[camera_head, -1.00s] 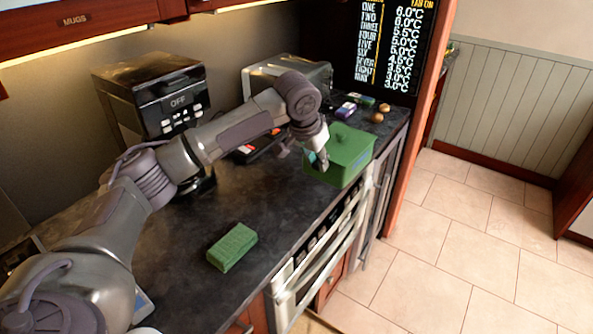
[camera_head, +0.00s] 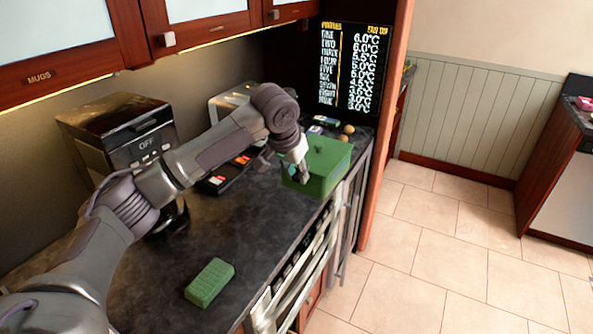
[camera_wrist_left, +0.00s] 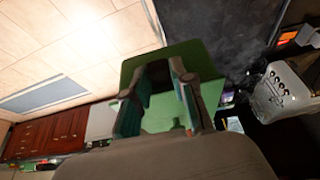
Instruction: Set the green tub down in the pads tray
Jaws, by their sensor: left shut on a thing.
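The wrist view shows the fingers (camera_wrist_left: 163,105) against the green tub (camera_wrist_left: 142,65). I cannot tell whether the tub touches the counter. A dark tray (camera_head: 223,187) with red and orange items lies left of the tub, partly behind my arm; I cannot tell if it is the pads tray. My right gripper is not in view.
A green block (camera_head: 210,283) lies on the near counter (camera_head: 245,235). A black coffee machine (camera_head: 125,135) and a silver appliance (camera_head: 228,102) stand along the wall. Small items and two brown balls (camera_head: 347,129) lie behind the tub. Oven handles (camera_head: 300,275) run below the front edge.

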